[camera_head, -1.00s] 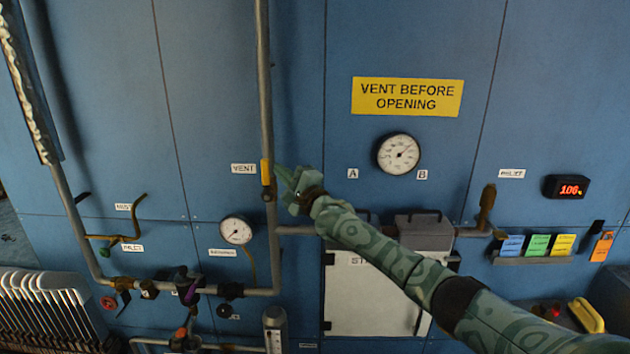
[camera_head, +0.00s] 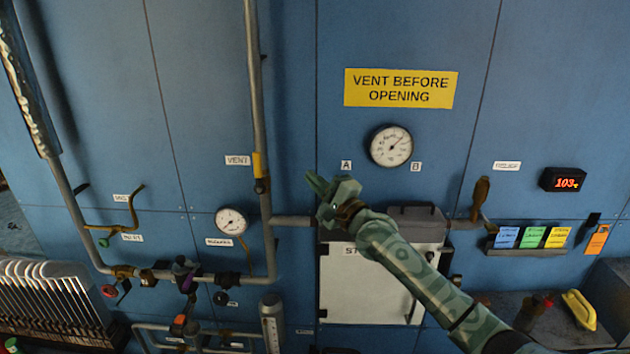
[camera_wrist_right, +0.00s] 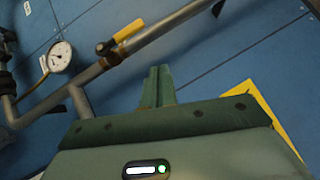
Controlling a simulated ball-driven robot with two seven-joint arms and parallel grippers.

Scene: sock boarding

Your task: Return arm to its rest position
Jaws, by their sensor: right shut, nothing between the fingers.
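My right gripper (camera_head: 318,184) is shut and empty, in front of the blue panel. In the head view it stands right of the vent valve's yellow handle (camera_head: 259,166), apart from it, with the arm coming in from the lower right. In the right wrist view the shut fingers (camera_wrist_right: 158,85) point up the picture, and the yellow handle (camera_wrist_right: 125,38) shows beyond them to the left on the grey pipe. The handle lies along its pipe. My left gripper is not in view; a green bit at the lower left edge cannot be made out.
The panel carries a large dial gauge (camera_head: 391,146), a smaller gauge (camera_head: 231,221) and a yellow sign (camera_head: 400,87). A white door (camera_head: 368,285) sits below my right arm. A red display (camera_head: 563,180) reads about 103. A ribbed rack (camera_head: 50,300) stands lower left.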

